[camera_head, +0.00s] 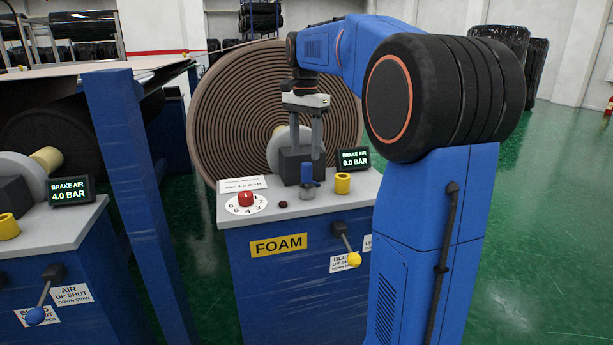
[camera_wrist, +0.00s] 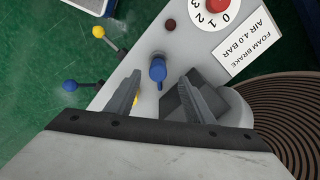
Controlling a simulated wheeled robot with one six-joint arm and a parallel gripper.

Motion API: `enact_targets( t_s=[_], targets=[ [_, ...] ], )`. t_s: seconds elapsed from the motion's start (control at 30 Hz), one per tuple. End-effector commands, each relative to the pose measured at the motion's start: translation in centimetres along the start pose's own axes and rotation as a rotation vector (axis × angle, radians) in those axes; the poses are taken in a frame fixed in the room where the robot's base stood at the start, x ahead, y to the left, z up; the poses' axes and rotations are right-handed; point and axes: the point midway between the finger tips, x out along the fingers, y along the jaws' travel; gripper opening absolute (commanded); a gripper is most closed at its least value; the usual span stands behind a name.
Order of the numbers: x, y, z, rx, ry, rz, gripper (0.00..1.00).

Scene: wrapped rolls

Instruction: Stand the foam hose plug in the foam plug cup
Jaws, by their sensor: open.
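The blue plug (camera_head: 307,174) stands upright on a short grey fitting (camera_head: 306,192) on top of the foam console. It also shows in the wrist view (camera_wrist: 157,71), between the fingertips as seen from there. The yellow cup (camera_head: 343,184) stands just right of it on the console top. In the wrist view only slivers of the cup (camera_wrist: 136,99) show behind the left finger. My gripper (camera_head: 306,155) is open and empty, fingers pointing down, above the plug. Its fingers (camera_wrist: 163,73) lie on either side of the plug in the wrist view; contact is not visible.
A dark block (camera_head: 293,163) and the big brown roll (camera_head: 235,105) stand behind the plug. A red dial knob (camera_head: 246,198), a dark red button (camera_head: 283,204), a sign (camera_head: 243,184) and a display reading 0.0 BAR (camera_head: 354,159) surround it. A yellow-knobbed lever (camera_head: 353,259) sticks out in front.

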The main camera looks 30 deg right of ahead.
Motion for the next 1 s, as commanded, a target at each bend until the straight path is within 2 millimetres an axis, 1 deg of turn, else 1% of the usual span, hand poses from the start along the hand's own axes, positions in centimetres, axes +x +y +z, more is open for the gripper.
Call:
enact_targets(
  t_s=[0.03,0.27,0.5,0.6,0.7,0.9,0.97,1.0],
  targets=[
    [0.5,0.1,0.0,0.0,-0.001,0.001,0.48],
    [1.8,0.1,0.0,0.0,-0.001,0.001,0.48],
    [5.0,0.4,-0.1,-0.001,-0.001,0.001,0.48],
    [5.8,0.3,-0.1,-0.002,-0.001,0.0,0.48],
    [6.2,0.3,-0.2,-0.002,0.0,0.0,0.48],
    [6.2,0.3,-0.2,-0.002,0.0,-0.001,0.48],
    [6.2,0.3,-0.2,-0.002,0.0,-0.001,0.34],
    [6.2,0.3,-0.2,-0.002,0.0,-0.001,0.24]
  ],
)
